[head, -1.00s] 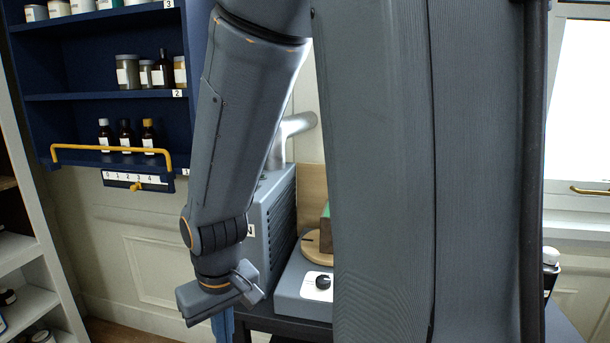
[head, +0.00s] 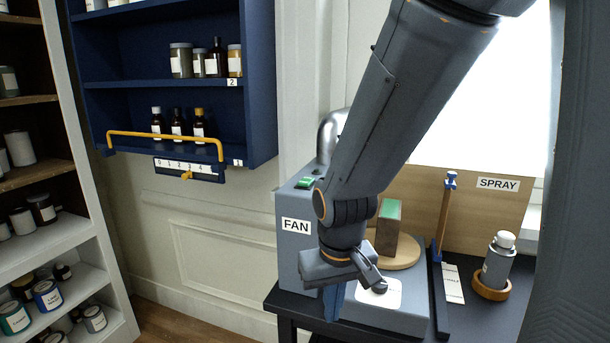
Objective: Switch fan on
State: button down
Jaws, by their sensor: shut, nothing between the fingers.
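The fan is a grey box (head: 291,252) with a white FAN label on its front and a silver pipe rising behind it. A small green switch (head: 306,182) sits on top of the box, left of my forearm. Whether it stands on or off is too small to tell. My gripper (head: 368,275) is shut and empty, in front of the fan's right side and lower than the switch. My arm hides the right part of the fan.
A grey unit with a white plate (head: 390,296) lies just behind my gripper. Beyond it a green-topped block (head: 388,229) stands on a round wooden disc. A blue-topped post (head: 444,215) and a spray bottle (head: 497,260) stand right. Shelves fill the left.

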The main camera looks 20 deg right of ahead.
jog(key=w+a+r+m+t+h, duration=0.1)
jog(key=w+r, duration=0.4)
jog(key=r, duration=0.5)
jog(key=w+a+r+m+t+h+b, duration=0.1)
jog(key=w+r, duration=0.4)
jog(key=r, duration=0.5)
jog(key=w+a+r+m+t+h+b, duration=0.1)
jog(key=w+r+m+t+h, duration=0.2)
jog(key=r, duration=0.8)
jog(key=w+m, duration=0.2)
jog(key=w, duration=0.1)
jog(key=shift+a+t, duration=0.3)
jog(key=shift+a, duration=0.1)
jog(key=p, duration=0.4)
send_over(307, 183)
jog(key=s+a, duration=0.1)
jog(key=s, duration=0.1)
jog(key=f, duration=0.7)
jog(key=shift+s+a+f, duration=0.1)
jog(key=shift+a, duration=0.1)
notch_tip(307, 183, down, 3)
jog(key=shift+a+f, duration=0.1)
jog(key=shift+a, duration=0.05)
jog(key=shift+f+p, duration=0.3)
jog(key=shift+f, duration=0.05)
jog(key=shift+f, duration=0.1)
